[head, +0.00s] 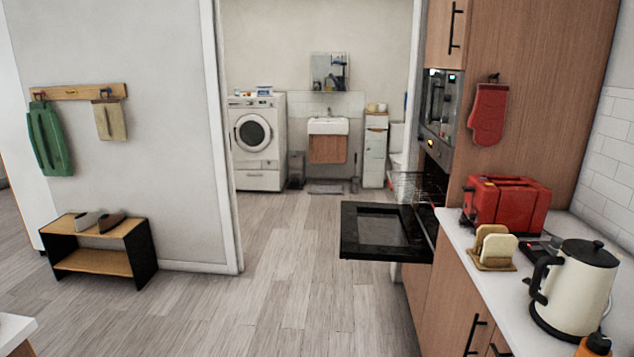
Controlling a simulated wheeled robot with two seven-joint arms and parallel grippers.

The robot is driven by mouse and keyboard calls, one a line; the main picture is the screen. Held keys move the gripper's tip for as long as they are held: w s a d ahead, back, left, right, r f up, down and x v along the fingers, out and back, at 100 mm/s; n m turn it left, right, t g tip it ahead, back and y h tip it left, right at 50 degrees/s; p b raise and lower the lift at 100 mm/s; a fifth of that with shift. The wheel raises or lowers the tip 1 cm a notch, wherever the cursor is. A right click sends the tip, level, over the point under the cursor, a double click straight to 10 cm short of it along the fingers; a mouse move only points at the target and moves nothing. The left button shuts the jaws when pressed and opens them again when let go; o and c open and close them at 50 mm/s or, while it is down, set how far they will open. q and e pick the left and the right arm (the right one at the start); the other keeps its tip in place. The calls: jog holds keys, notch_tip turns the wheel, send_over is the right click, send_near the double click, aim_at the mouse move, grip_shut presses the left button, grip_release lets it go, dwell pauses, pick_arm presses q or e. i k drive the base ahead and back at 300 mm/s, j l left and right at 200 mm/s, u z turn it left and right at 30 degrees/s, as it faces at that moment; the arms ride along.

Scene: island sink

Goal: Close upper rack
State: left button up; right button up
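The wall oven is built into the tall wooden cabinet in the middle right of the head view. Its black door (385,232) hangs open, folded down flat and sticking out to the left over the floor. A wire rack (405,186) juts out of the oven opening above the door. Its inner end is hidden inside the dark oven, and I cannot clearly tell whether a second rack lies below it. Neither of my grippers is in view.
A counter (463,238) on the right holds a red toaster (507,204), a toast holder (494,248) and a cream kettle (577,290). The wooden floor (290,285) left of the oven door is clear. A shoe bench (98,248) stands by the left wall.

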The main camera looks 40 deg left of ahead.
aim_at(390, 181)
jog(key=u, duration=0.85)
jog(key=i+j+u, duration=0.2)
jog(key=i, duration=1.6)
jog(key=i+l+u, duration=0.2)
jog(key=i, duration=1.65)
